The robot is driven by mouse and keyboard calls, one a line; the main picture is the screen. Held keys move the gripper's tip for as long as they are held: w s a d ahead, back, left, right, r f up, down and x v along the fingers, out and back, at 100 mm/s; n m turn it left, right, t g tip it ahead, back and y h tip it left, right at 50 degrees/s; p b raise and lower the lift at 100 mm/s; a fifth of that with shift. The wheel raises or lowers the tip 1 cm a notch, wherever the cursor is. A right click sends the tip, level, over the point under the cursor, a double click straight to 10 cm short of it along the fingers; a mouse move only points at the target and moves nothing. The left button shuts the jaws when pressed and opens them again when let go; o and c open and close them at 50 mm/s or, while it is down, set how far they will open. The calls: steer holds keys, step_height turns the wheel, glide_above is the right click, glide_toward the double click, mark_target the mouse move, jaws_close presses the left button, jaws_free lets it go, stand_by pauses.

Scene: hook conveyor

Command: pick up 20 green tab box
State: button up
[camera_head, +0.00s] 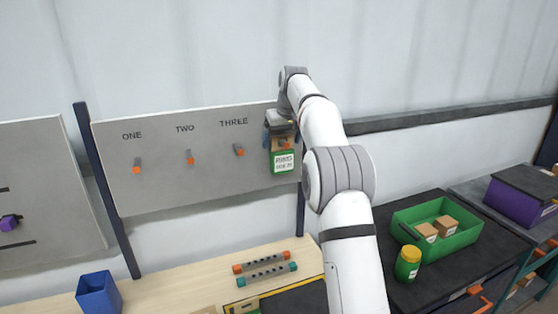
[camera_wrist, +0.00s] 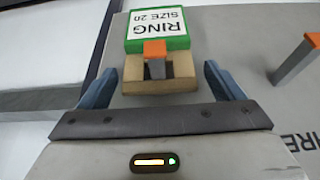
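The green tab box, labelled "RING SIZE 20" (camera_head: 284,163), hangs at the right end of the grey board in the head view. In the wrist view its green tab (camera_wrist: 118,36) and white label are at the top, with its tan body (camera_wrist: 182,78) below. An orange-tipped hook (camera_wrist: 154,50) shows in front of the tan body. My gripper (camera_head: 281,136) is at the box's upper part. In the wrist view the blue fingers of my gripper (camera_wrist: 161,78) stand apart on either side of the tan body, with a gap on each side.
The board (camera_head: 176,190) has other orange-tipped hooks under ONE (camera_head: 137,166), TWO (camera_head: 190,157) and THREE (camera_head: 238,150), all empty. Below are a blue bin (camera_head: 98,296) and a green tray (camera_head: 470,226) with small boxes. A yellow-green jar (camera_head: 407,264) stands beside the tray.

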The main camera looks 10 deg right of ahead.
steer(key=c, duration=1.2)
steer(key=shift+r, duration=0.1)
